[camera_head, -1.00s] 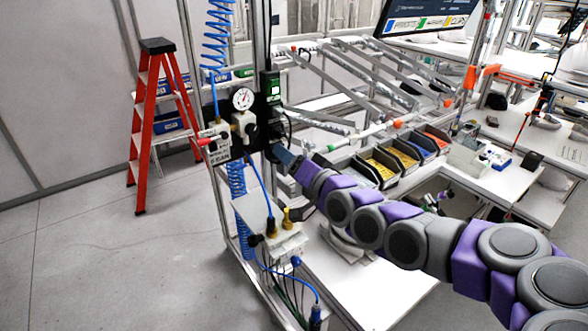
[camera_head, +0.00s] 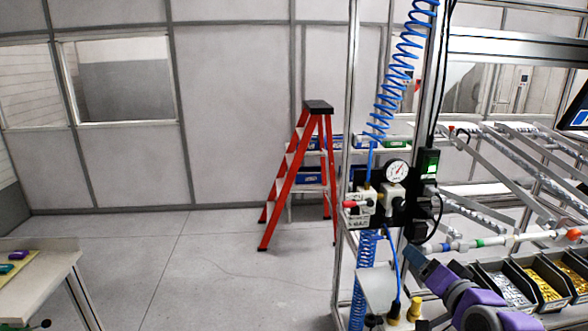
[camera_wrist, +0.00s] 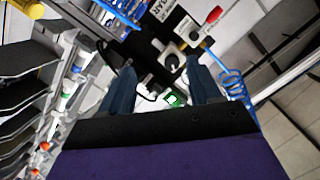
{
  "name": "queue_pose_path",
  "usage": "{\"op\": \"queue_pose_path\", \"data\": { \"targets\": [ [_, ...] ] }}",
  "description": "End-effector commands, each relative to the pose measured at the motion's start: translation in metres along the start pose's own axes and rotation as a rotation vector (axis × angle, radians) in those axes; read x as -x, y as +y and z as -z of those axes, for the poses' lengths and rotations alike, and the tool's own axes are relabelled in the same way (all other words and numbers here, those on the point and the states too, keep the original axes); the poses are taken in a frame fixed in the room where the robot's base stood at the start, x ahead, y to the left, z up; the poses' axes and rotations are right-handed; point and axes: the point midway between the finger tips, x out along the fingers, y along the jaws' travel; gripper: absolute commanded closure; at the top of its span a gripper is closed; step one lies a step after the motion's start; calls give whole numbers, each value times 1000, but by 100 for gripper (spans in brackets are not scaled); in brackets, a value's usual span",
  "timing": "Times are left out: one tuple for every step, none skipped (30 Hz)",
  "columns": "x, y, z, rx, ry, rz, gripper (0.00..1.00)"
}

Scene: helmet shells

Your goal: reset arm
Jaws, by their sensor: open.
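My gripper (camera_head: 418,258) is at the lower right of the head view, at the end of my purple and grey arm, close to the pneumatic panel. In the wrist view my gripper (camera_wrist: 162,86) shows two dark blue fingers spread apart with nothing between them. Behind the fingers are a black valve block (camera_wrist: 165,45) with a knob and a blue coiled hose (camera_wrist: 232,82). Whether the fingers touch the panel cannot be told. Most of the arm is cut off by the lower right edge of the head view.
A pressure gauge (camera_head: 397,171) sits on the workstation frame, with part bins (camera_head: 548,290) to its right. A red stepladder (camera_head: 292,178) stands by the wall. A white table (camera_head: 62,268) is at the lower left. The floor between is clear.

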Motion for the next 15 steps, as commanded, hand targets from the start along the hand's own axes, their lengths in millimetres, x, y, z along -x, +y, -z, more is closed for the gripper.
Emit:
{"op": "queue_pose_path", "data": {
  "targets": [
    [-4, -1, -30, 35, -88, -24, 37],
    [-5, -1, -49, 59, -148, -47, 37],
    [-3, 0, -77, 95, -239, -79, 37],
    [-1, 0, -97, 122, -306, -105, 37],
    [4, 3, -119, 151, -380, -134, 37],
    [13, 6, -145, 189, -474, -173, 37],
    [21, 8, -162, 219, -539, -201, 37],
    [31, 10, -179, 245, -604, -229, 37],
    [45, 14, -200, 281, -690, -267, 37],
    [56, 16, -213, 305, -750, -296, 37],
    [69, 19, -225, 330, -808, -324, 37],
    [86, 22, -240, 360, -884, -360, 37],
    [100, 23, -250, 379, -938, -387, 37],
    [113, 25, -259, 398, -991, -413, 37],
    [133, 27, -270, 420, -1059, -448, 37]
  ]
}}
